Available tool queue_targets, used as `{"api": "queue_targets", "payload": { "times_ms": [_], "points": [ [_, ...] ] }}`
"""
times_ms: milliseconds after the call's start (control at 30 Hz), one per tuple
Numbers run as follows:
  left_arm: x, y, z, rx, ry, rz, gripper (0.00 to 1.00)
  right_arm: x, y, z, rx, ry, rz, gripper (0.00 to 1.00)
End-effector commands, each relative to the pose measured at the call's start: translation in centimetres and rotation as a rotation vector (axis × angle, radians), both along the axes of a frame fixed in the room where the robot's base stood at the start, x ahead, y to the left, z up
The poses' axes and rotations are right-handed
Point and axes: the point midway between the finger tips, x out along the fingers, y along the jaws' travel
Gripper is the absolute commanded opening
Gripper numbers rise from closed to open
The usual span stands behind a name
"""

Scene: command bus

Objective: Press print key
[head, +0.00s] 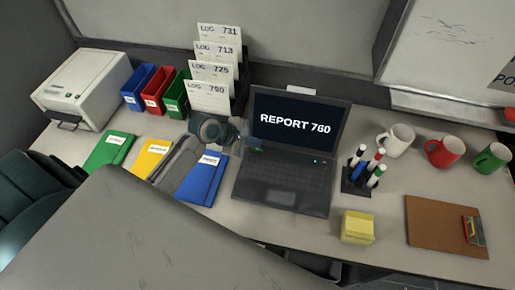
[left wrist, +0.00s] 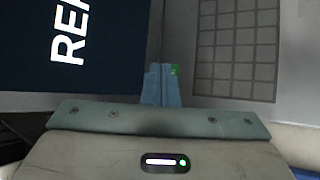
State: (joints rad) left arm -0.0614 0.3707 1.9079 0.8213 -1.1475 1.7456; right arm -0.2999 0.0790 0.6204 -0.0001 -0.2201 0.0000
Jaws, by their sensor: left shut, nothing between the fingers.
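The open laptop (head: 285,185) stands in the middle of the desk, its screen (head: 297,124) reading "REPORT 760". A small green-lit spot (head: 316,161), perhaps the print key, is at the right of the strip between screen and keyboard; its label is unreadable. My left gripper (head: 258,148) is shut and empty at the left end of that strip, below the screen. In the left wrist view its closed blue fingers (left wrist: 157,84) point along the strip, with a green spot (left wrist: 176,70) just beside their tips. I cannot tell whether they touch. My right gripper is not in view.
A printer (head: 85,88), coloured bins (head: 152,87) and log cards (head: 209,95) stand at the left. Folders (head: 203,180) lie left of the laptop. A pen holder (head: 362,176), mugs (head: 444,150), yellow notes (head: 357,228) and a clipboard (head: 435,222) are at the right.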

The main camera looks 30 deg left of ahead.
Motion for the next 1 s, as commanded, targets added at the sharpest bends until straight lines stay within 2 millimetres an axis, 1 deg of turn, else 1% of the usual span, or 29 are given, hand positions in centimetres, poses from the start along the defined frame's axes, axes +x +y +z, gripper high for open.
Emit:
{"api": "queue_targets", "payload": {
  "times_ms": [367, 633, 1000],
  "points": [
    [-0.01, 0.0, -0.01, 0.0, 0.0, 0.0, 0.0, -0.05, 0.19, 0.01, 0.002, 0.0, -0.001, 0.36],
    [-0.04, -0.03, -0.59, -0.001, 0.002, 0.001, 0.0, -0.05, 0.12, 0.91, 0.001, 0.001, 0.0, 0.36],
    [-0.01, -0.01, -0.85, 0.0, 0.0, 0.0, 0.0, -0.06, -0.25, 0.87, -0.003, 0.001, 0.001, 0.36]
  ]
}}
